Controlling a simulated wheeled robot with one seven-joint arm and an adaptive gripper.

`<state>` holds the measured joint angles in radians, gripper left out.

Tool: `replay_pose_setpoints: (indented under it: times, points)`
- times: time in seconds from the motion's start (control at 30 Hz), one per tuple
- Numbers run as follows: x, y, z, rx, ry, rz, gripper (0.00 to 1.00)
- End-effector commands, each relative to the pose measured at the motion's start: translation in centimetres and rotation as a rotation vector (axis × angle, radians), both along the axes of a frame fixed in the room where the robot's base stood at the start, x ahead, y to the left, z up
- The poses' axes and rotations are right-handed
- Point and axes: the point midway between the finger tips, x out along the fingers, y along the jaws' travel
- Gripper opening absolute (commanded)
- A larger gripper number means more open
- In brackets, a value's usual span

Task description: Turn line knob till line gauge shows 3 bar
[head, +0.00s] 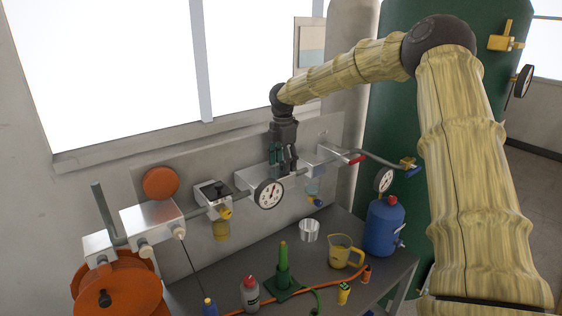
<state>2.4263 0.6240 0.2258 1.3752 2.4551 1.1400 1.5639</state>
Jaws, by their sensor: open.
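The round white-faced gauge (269,194) with a dark rim hangs on the pipe line at the wall panel; it has some red on its face, but its reading is too small to tell. My gripper (283,164) points down just above and right of this gauge, open over the grey block (254,178) on the line. A dark teal part shows at the gripper's fingers; I cannot tell whether it is a knob or part of the gripper. The line knob is not clearly seen, and contact is unclear.
A red-handled valve (355,159) is right of my gripper. A filter unit with a yellow bowl (221,229) is to the left. The bench below holds a blue container (383,228), a yellow jug (345,252), a metal cup (309,230) and bottles. A green tank (400,110) stands behind.

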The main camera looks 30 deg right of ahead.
Motion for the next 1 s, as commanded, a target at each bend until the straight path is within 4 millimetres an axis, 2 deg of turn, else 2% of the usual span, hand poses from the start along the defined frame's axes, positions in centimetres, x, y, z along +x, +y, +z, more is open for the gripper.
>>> replay_pose_setpoints:
  times: [0.13,0.4,1.0]
  points:
    - [-0.3,0.0,0.4,0.001,-0.005,0.000,0.54]
    - [0.7,0.0,-0.5,0.001,0.010,0.000,0.08]
    - [0.7,0.1,-0.9,0.002,0.014,0.002,0.08]
